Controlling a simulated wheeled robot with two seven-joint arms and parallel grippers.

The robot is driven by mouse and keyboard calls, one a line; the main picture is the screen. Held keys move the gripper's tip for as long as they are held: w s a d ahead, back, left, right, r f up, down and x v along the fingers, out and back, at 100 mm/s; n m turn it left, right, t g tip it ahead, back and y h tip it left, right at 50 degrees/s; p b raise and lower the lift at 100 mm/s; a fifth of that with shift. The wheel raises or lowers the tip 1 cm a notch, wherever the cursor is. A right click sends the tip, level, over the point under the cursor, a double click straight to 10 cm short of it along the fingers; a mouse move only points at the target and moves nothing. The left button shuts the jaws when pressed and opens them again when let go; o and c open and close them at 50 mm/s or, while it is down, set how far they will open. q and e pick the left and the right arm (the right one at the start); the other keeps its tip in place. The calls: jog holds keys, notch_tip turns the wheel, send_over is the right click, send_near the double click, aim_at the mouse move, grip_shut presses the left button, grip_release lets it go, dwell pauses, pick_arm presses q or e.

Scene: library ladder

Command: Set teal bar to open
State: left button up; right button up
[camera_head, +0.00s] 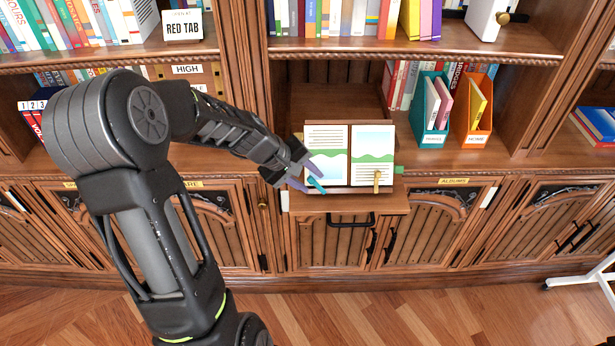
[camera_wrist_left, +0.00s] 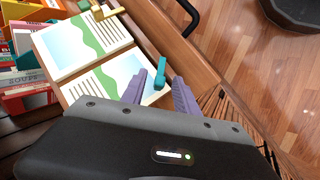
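The teal bar (camera_head: 317,186) is a small lever at the lower left of an open picture book (camera_head: 372,143) on a pull-out wooden stand. In the left wrist view the teal bar (camera_wrist_left: 161,70) stands at the page's lower edge. My left gripper (camera_head: 314,183) is at the bar, with its purple fingers apart. In the wrist view the fingers (camera_wrist_left: 160,80) lie on either side of the bar, and I see no firm contact. A similar gold bar (camera_head: 377,181) stands at the right page and also shows in the wrist view (camera_wrist_left: 108,13). My right gripper is out of view.
The stand (camera_head: 349,203) juts out from the bookcase above a dark handle (camera_head: 350,220). A teal file holder (camera_head: 433,115) and an orange one (camera_head: 477,110) stand on the shelf to the right.

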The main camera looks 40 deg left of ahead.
pick_arm(q)
grip_shut()
dwell(0.4)
jog(key=shift+f+b, duration=0.25)
jog(key=shift+b, duration=0.4)
jog(key=s+f+n+t+b, duration=0.1)
jog(key=n+t+b, duration=0.1)
jog(key=b, duration=0.5)
jog(key=s+f+n+t+b, duration=0.1)
jog(key=n+t+b, duration=0.1)
jog(key=b, duration=0.6)
jog(key=s+f+n+t+b, duration=0.1)
jog(key=n+t+b, duration=0.1)
jog(key=b, duration=0.5)
jog(key=shift+f+n+h+b, duration=0.15)
jog(key=shift+n+h+b, duration=0.15)
jog(key=shift+h+b, duration=0.1)
jog(key=shift+n+t+b, duration=0.4)
jog(key=shift+b, duration=0.2)
